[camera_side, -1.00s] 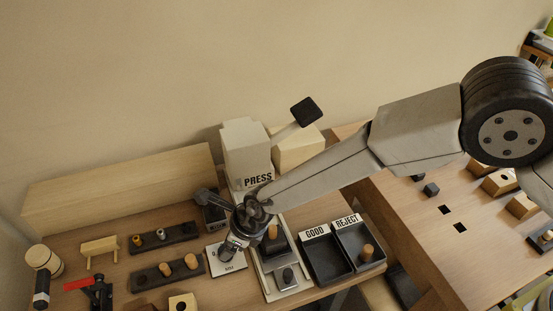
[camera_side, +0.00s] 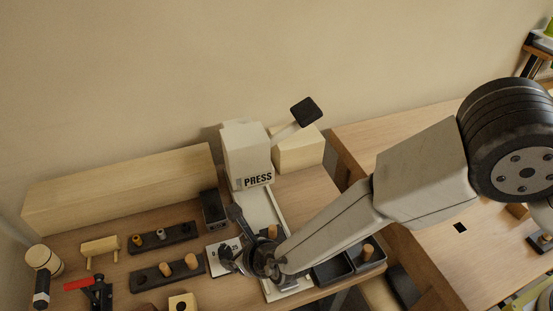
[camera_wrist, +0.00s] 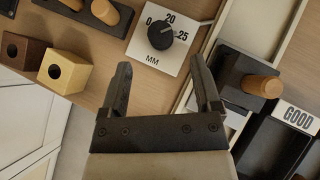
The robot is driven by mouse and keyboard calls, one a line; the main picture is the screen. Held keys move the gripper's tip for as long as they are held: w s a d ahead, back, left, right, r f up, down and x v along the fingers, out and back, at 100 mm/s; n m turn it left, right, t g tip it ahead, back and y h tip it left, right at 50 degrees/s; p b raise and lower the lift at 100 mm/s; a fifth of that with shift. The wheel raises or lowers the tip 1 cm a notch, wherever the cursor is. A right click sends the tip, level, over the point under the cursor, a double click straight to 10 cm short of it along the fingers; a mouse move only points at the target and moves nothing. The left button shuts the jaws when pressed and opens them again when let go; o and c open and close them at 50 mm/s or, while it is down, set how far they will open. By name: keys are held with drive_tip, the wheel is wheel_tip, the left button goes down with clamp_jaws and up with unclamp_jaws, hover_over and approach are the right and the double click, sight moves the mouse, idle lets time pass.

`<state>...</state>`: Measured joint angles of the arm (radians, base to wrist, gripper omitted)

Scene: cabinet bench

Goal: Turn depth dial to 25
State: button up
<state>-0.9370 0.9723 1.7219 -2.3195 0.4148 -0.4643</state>
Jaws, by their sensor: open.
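The depth dial (camera_wrist: 161,35) is a black round knob on a white plate (camera_wrist: 150,56) marked 0, 20, 25 and MM. It shows in the wrist view, at the upper middle. In the side view the plate (camera_side: 213,262) is partly hidden by my arm. My gripper (camera_wrist: 165,75) is open and empty in the wrist view. The dial appears beyond its fingertips and between them, apart from both. The knob has a pale pointer mark, but its exact reading is too small to tell. In the side view my gripper (camera_side: 232,262) is over the plate area.
A press (camera_side: 246,155) stands behind the dial. A dark fixture holding a wooden peg (camera_wrist: 262,86) and the GOOD tray (camera_wrist: 270,150) lie right of it. Wooden blocks with holes (camera_wrist: 65,72) and a dark peg rack (camera_wrist: 88,14) are left. Bare wood lies between.

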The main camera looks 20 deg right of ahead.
sight(225, 250)
drive_tip(key=shift+w+f, duration=0.1)
drive_tip(key=shift+x, duration=3.75)
clamp_jaws()
